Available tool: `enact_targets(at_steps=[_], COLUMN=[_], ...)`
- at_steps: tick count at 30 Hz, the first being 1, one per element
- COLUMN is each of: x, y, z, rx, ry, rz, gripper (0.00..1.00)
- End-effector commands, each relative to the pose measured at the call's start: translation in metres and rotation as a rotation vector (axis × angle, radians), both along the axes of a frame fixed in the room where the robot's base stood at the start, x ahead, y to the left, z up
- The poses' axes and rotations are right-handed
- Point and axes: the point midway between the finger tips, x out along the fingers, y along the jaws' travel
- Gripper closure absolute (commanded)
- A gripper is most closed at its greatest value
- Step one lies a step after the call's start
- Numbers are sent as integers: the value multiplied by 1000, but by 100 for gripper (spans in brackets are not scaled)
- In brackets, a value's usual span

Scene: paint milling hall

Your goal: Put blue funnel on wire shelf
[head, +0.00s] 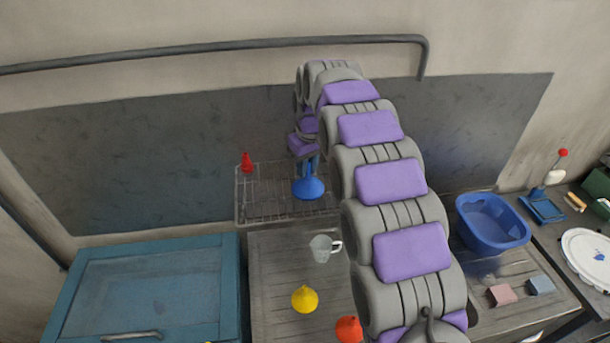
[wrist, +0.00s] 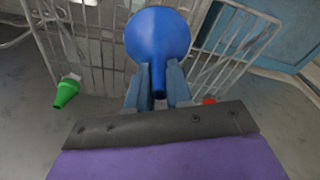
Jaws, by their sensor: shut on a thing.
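My gripper (head: 309,166) hangs at the wire shelf (head: 262,208) and is shut on the blue funnel (head: 308,188). In the wrist view the blue funnel (wrist: 158,38) has its wide cone away from my gripper (wrist: 160,80), and its spout lies between the two fingers. White wire bars of the shelf (wrist: 88,45) show on both sides of the funnel. In the head view the funnel overlaps the right part of the shelf; I cannot tell whether it touches the wires.
A red funnel-like piece (head: 246,163) is at the shelf's back left. A glass mug (head: 321,249), a yellow funnel (head: 305,299) and an orange-red one (head: 348,329) stand on the counter. A blue basin (head: 491,223) is right. The wrist view shows a green piece (wrist: 65,94).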

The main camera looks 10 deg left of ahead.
Motion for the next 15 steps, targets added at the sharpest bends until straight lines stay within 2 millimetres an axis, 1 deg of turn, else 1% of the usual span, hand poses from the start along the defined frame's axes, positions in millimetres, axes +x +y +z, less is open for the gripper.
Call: enact_targets(at_steps=[9, 15], x=[0, 1], y=[4, 4], z=[-33, -36], rx=[-3, -3], ry=[2, -1], rz=[1, 1], gripper=[100, 100])
